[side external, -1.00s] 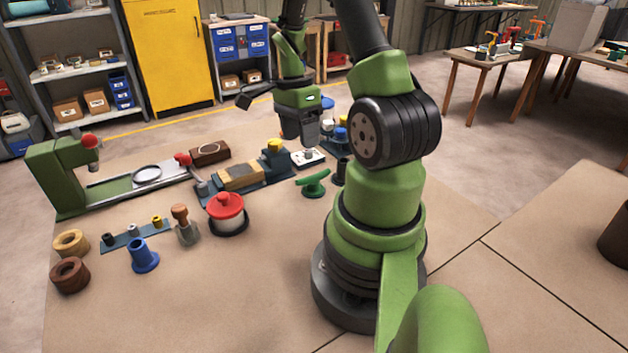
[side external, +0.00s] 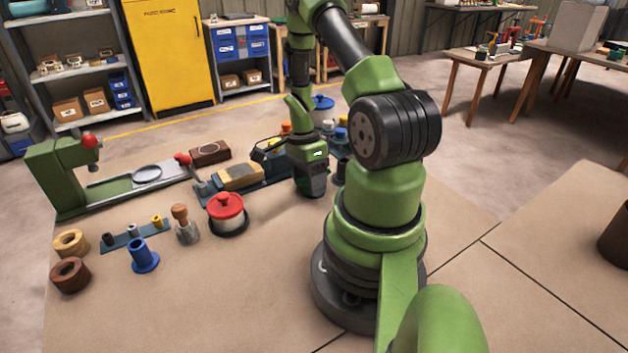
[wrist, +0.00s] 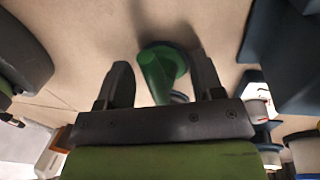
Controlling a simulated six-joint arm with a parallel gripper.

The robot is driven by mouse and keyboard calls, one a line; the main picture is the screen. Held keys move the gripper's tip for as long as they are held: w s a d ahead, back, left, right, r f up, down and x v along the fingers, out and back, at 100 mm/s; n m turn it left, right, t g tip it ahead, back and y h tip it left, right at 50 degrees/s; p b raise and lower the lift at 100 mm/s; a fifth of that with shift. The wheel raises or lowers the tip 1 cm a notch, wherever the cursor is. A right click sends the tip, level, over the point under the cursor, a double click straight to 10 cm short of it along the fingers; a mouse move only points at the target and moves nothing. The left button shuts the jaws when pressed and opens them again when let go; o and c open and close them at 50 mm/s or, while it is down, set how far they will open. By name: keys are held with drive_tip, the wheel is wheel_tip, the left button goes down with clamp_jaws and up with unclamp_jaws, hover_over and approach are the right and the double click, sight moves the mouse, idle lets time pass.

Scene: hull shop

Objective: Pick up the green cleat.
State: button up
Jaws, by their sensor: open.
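The green cleat (wrist: 163,72) shows in the wrist view between the two dark fingers of my gripper (wrist: 163,85). The fingers are apart, with a gap on each side of the cleat. Its lower part is hidden by the gripper body in that view. In the side view my gripper (side external: 311,190) points down low over the bench, right of the red-lidded pot. It covers the cleat there, so I cannot see the cleat in that view.
The red-lidded pot (side external: 226,212) stands left of my gripper. A dark blue fixture with a tan block (side external: 240,177) lies behind and left. Small coloured pieces stand behind the gripper. The bench in front (side external: 265,290) is clear.

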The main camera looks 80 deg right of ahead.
drive_tip(key=c, duration=1)
drive_tip(key=shift+o, duration=0.2)
drive_tip(key=shift+r, duration=0.1)
